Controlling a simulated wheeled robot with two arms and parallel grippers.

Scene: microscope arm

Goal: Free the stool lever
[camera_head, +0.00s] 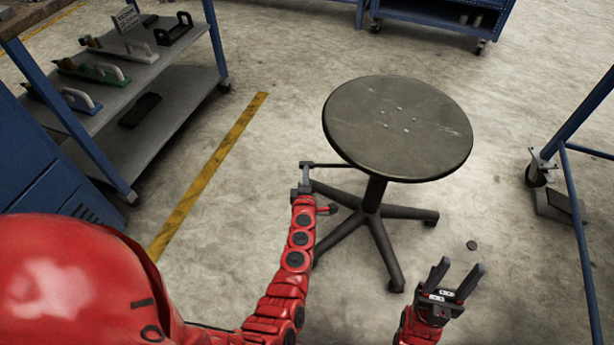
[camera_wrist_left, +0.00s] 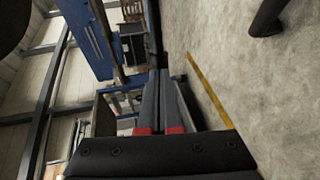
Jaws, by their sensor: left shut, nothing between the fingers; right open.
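A round dark stool (camera_head: 398,128) stands in the middle of the head view, on a post with several splayed legs. A thin dark lever (camera_head: 335,165) sticks out to the left from under its seat. My left gripper (camera_head: 305,172) is at the lever's outer end. Its fingers (camera_wrist_left: 161,85) are shut together with nothing between them. A dark bar (camera_wrist_left: 153,35) shows just beyond their tips in the left wrist view; whether they touch it, I cannot tell. My right gripper (camera_head: 456,278) is open and empty, to the lower right of the stool.
A shelf unit (camera_head: 150,105) with several tools stands at the left. A yellow floor line (camera_head: 207,175) runs between it and the stool. A small dark disc (camera_head: 471,245) lies on the floor right of the stool. A blue wheeled frame (camera_head: 568,170) is at the right.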

